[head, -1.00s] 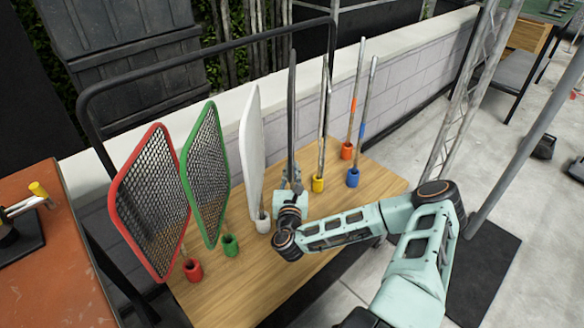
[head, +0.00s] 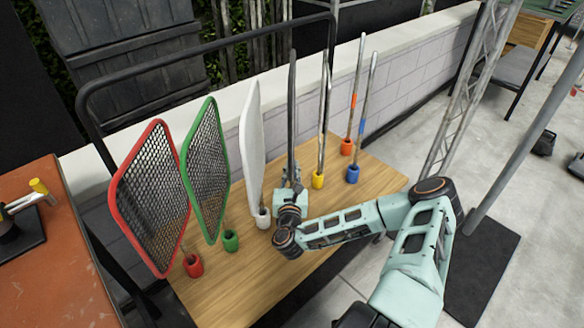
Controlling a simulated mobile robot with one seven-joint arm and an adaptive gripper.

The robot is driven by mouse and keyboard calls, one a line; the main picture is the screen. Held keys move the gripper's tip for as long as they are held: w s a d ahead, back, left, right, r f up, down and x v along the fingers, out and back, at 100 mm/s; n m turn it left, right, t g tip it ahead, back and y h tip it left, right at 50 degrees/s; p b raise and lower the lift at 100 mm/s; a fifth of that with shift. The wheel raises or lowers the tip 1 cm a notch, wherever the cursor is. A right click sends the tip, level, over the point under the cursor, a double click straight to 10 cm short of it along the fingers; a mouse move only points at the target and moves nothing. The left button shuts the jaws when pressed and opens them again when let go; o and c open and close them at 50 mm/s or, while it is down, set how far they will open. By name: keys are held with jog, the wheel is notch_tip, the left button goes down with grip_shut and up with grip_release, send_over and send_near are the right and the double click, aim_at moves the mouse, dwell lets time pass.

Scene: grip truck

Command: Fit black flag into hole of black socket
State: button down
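The black flag (head: 292,110) stands upright in the middle of the row, seen nearly edge-on. My gripper (head: 291,178) is at the flag's lower end, above the wooden table (head: 240,287). The fingers are small and partly hidden by my wrist, but they appear to be around the flag's pole. The black socket is not visible; my wrist and gripper cover the spot below the flag. I cannot tell whether the pole's end is in a hole.
Red (head: 150,200), green (head: 206,170) and white (head: 251,150) flags stand left in matching sockets. Yellow (head: 318,180), blue (head: 353,174) and orange (head: 347,147) sockets with poles stand right. A black rail (head: 200,49) and low wall (head: 400,95) run behind. The table's front is clear.

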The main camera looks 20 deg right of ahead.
jog(key=shift+f, duration=2.1)
jog(key=c, duration=1.9)
grip_release()
jog(key=shift+c, duration=0.2)
jog(key=shift+f, duration=0.1)
jog(key=shift+s, duration=0.1)
jog(key=v, duration=1.1)
jog(key=shift+s+a, duration=0.25)
jog(key=shift+s, duration=0.1)
